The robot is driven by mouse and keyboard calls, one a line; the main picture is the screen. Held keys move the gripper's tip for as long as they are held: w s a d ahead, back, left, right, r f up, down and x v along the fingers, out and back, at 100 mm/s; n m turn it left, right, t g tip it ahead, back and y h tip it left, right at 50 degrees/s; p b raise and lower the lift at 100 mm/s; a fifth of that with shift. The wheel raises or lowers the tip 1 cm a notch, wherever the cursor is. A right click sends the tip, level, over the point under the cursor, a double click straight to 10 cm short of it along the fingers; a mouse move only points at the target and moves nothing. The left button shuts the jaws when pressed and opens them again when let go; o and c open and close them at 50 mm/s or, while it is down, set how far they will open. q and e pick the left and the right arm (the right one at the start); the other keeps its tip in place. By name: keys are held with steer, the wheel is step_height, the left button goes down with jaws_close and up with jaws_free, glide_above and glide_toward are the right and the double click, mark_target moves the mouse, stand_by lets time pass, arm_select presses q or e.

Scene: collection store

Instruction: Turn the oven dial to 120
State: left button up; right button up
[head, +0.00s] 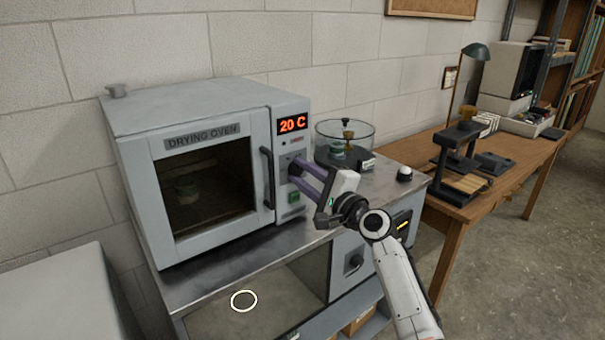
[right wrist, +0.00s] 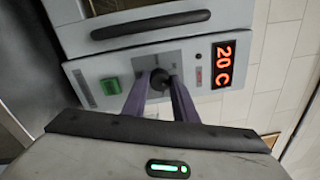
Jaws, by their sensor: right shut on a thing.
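The grey drying oven (head: 258,92) stands on a metal bench, its door shut. Its red display (head: 292,124) reads 20 C, and the display also shows in the right wrist view (right wrist: 223,64). The black oven dial (right wrist: 159,78) sits on the control panel between the display and a green switch (right wrist: 111,87). My right gripper (head: 297,172) reaches the panel from the right. In the right wrist view its two purple fingers (right wrist: 160,88) are shut on the dial, one on each side. In the head view the fingers mostly hide the dial. My left gripper is not in view.
A glass vessel (head: 345,133) stands right of the oven, close behind my right gripper. The oven door handle (head: 268,177) juts out left of the dial. A wooden table (head: 510,160) with equipment stands at the right. The floor there is clear.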

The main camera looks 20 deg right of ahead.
stand_by(0.5)
steer(key=o, duration=1)
steer(key=shift+o, duration=0.2)
steer(key=v, duration=1)
steer(key=shift+s+b, duration=0.15)
steer(key=shift+b, duration=0.15)
